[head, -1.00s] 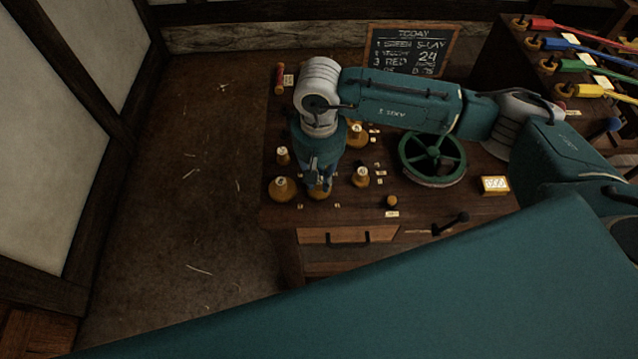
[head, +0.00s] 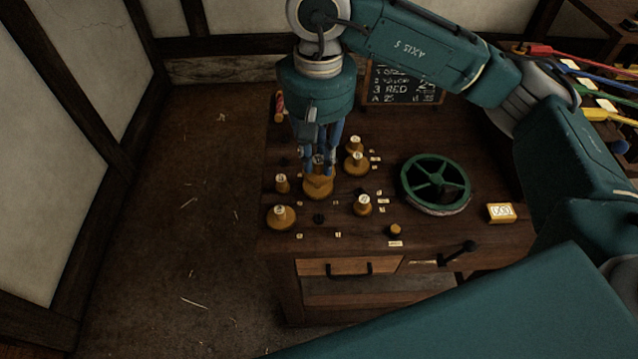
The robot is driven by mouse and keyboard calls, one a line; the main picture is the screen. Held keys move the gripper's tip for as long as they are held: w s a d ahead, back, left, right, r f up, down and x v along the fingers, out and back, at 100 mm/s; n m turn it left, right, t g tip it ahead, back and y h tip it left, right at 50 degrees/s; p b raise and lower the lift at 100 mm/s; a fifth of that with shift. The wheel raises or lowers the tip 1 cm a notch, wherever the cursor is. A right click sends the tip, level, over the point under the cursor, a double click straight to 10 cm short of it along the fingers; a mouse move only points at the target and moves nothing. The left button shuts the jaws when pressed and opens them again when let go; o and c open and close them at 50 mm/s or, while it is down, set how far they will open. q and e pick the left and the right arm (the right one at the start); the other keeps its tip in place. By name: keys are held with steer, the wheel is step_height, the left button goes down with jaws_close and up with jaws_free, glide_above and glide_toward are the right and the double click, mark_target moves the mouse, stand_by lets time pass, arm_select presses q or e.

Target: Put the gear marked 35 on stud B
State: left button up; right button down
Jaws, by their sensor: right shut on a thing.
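My right gripper (head: 317,165) points down over the left part of the workbench (head: 350,270). It is shut on the knob of a brass gear (head: 318,187), held above the bench. Its number is too small to read. A dark stud (head: 319,218) stands bare just in front of it. Other brass gears with pale-topped knobs are around it: a large one front left (head: 281,218), a small one left (head: 281,184), one right (head: 363,205) and two behind right (head: 356,162). Small label plates (head: 338,234) lie by the studs, too small to read. My left gripper is not in view.
A green handwheel (head: 435,184) stands on the bench's right half, with a yellow numbered box (head: 501,212) beside it. A chalkboard (head: 405,84) stands at the back. A red-handled item (head: 279,106) is at the back left. A black-knobbed lever (head: 458,252) sticks out at the front.

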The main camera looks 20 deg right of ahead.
mark_target(319, 159)
step_height(319, 159, up, 4)
steer(key=shift+r, duration=0.1)
steer(key=shift+r+p, duration=1.15)
steer(key=shift+r, duration=0.7)
